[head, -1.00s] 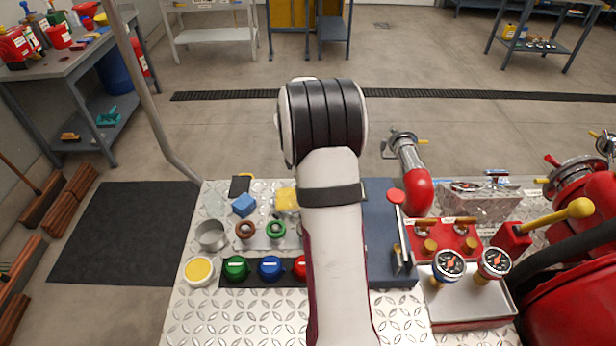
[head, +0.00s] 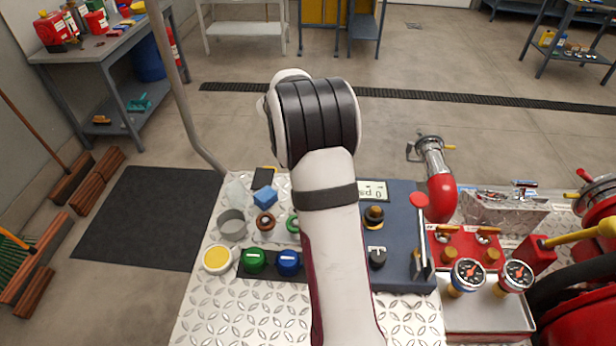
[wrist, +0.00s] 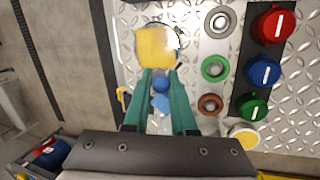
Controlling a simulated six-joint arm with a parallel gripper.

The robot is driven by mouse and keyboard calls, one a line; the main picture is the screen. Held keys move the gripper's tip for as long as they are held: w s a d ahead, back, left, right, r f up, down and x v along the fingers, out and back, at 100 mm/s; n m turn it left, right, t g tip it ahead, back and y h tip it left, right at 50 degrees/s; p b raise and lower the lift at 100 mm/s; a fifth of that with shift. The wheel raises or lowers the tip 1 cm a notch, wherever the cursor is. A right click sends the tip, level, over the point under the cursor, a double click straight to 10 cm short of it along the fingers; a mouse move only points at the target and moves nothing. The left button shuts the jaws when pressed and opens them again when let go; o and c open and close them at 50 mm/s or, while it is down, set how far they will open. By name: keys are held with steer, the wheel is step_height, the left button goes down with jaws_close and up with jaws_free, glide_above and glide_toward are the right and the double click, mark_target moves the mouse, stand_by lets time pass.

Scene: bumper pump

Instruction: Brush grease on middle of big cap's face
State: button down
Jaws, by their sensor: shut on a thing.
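My gripper (wrist: 160,73) has two teal fingers close together in the wrist view. A small dark blue piece (wrist: 160,84) shows between the fingertips; I take it for the brush, and most of it is hidden. Just beyond the tips is a yellow square piece (wrist: 156,46) over a round silver rim, perhaps the big cap; I cannot tell. My arm hides this spot in the head view. A round tin with a yellow top (head: 217,259), perhaps the grease, stands at the deck's front left. It also shows in the wrist view (wrist: 245,136).
Green (head: 254,260) and blue (head: 288,262) knobs line the front. A red-topped lever (head: 419,202) rises right of my arm.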

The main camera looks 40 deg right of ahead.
steer(key=shift+r, duration=3.05)
steer(key=shift+s+d, duration=0.1)
steer(key=s+d+r, duration=0.4)
steer(key=s+d, duration=0.1)
steer(key=s, duration=0.1)
steer(key=shift+a+x, duration=0.25)
steer(key=shift+x, duration=0.95)
steer(key=shift+a+x, duration=0.25)
steer(key=shift+x, duration=1)
steer(key=shift+s+f, duration=0.1)
